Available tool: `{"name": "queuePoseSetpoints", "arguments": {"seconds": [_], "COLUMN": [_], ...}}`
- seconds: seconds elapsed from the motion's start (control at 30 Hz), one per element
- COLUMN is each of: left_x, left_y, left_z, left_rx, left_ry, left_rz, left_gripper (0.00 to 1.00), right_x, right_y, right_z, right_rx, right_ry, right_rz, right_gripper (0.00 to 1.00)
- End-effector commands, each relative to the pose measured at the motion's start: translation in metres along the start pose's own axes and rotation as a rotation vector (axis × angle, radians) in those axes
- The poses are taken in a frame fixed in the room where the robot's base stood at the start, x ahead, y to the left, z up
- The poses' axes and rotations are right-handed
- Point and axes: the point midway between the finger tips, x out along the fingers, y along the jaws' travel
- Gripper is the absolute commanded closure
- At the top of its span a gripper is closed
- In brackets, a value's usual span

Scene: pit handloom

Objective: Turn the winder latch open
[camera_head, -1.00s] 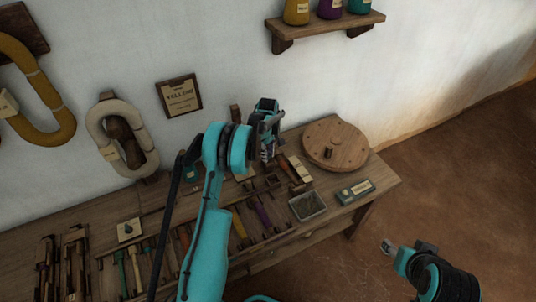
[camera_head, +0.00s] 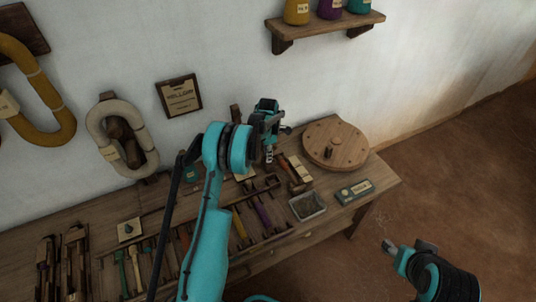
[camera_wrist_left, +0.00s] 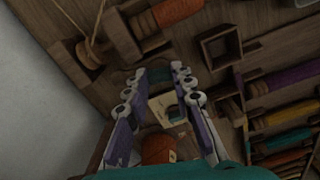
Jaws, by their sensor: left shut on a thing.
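My left gripper (camera_head: 269,155) reaches down over the back of the wooden bench. In the left wrist view its two fingers (camera_wrist_left: 156,72) stand a little apart, shut on a small dark piece between their tips. This piece seems to be the winder latch; the fingers hide most of it and its angle is not clear. A wooden piece with a peg and cord (camera_wrist_left: 92,50) lies beyond the fingers, with an orange wound spool (camera_wrist_left: 175,12) beside it. My right gripper (camera_head: 389,246) hangs in front of the bench at lower right, away from everything; its jaws are too small to read.
A round wooden disc (camera_head: 336,146) with a knob lies right of my left gripper. A small grey tray (camera_head: 307,205) and a dark labelled box (camera_head: 355,191) are near the bench's right edge. Coloured spools lie in a rack (camera_head: 262,214). The white wall is close behind.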

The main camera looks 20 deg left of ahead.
Motion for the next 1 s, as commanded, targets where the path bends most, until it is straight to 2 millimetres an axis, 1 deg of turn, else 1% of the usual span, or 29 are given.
{"name": "queuePoseSetpoints", "arguments": {"seconds": [0.2,0.4,0.6,1.0], "left_x": [0.0002,0.0002,0.0002,0.0002], "left_y": [0.0001,0.0001,0.0001,0.0001], "left_z": [-0.0002,-0.0002,-0.0002,-0.0002], "left_rx": [-0.132,-0.204,-0.235,-0.239], "left_ry": [0.000,0.000,0.000,0.000], "left_rz": [0.000,0.000,0.000,0.000], "left_gripper": [1.00,1.00,1.00,1.00], "right_x": [-0.0001,-0.0002,-0.0002,-0.0002], "right_y": [0.0000,0.0000,0.0000,0.0000], "right_z": [-0.0001,-0.0001,-0.0002,-0.0002], "right_rx": [0.000,0.000,0.000,0.000], "right_ry": [0.000,0.000,0.000,0.000], "right_rz": [0.000,0.000,0.000,0.000], "right_gripper": [0.52,0.52,0.52,0.52]}}
